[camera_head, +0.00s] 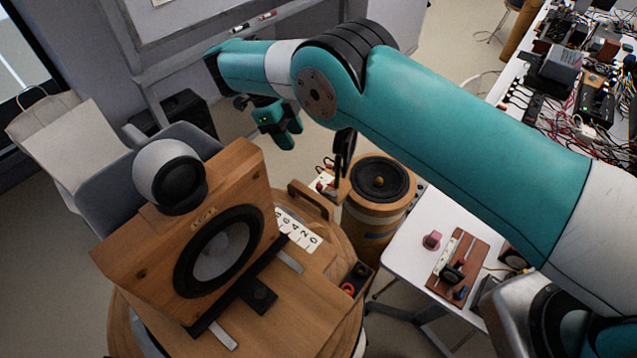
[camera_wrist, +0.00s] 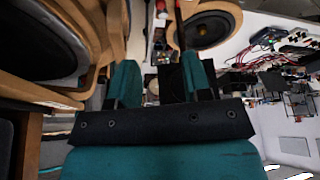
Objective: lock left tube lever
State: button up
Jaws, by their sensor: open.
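My gripper (camera_head: 280,135) is open and empty, in the air behind and above the wooden speaker box in the head view. In the wrist view its two teal fingers (camera_wrist: 160,78) are spread apart with nothing held between them. A wooden tube (camera_head: 372,222) with a black speaker cone on top stands right of the box. A slim dark upright part (camera_head: 344,155) shows beside the tube, below my arm; I cannot tell if it is the lever. The tube also shows at the top of the wrist view (camera_wrist: 232,12). I cannot clearly make out the left tube lever.
The wooden speaker box (camera_head: 140,260) with a round white tweeter (camera_head: 160,170) stands on a round wooden base (camera_head: 310,325). A white table (camera_head: 420,215) with small parts is at right. A cluttered bench (camera_head: 520,75) is at the far right. A grey chair (camera_head: 110,190) stands behind the box.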

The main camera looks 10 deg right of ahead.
jog(key=b, duration=1.2)
send_near(318, 185)
jog(key=b+x, duration=0.7)
jog(key=b, duration=0.6)
jog(key=shift+f+b, duration=0.2)
jog(key=shift+b, duration=0.15)
jog(key=b+x, duration=0.2)
jog(key=b, duration=0.1)
jog(key=shift+s+d+f+b, duration=0.1)
jog(key=shift+d+f+b, duration=0.1)
jog(key=shift+b, duration=0.2)
